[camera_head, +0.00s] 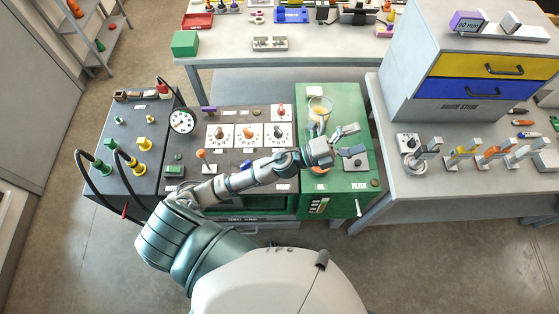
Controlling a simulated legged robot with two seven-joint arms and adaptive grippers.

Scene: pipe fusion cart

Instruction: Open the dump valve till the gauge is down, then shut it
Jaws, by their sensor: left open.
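A round gauge (182,121) with a white face and dark rim stands at the left of the dark cart panel; its needle is too small to read. A red-topped lever (202,154) on a white plate stands below and right of it. A small red fitting (281,110) is at the panel's upper right. I cannot tell which part is the dump valve. My left gripper (357,140) is open and empty over the green filter cabinet (340,100), right of the panel, away from the gauge. My right gripper is out of view.
Several knobs on white plates (249,136) sit mid-panel, beyond my left forearm. A clear funnel (319,107) stands behind the gripper. Black hoses (84,172) loop at the left. A drawer unit (465,75) and a bench with several clamps are at the right.

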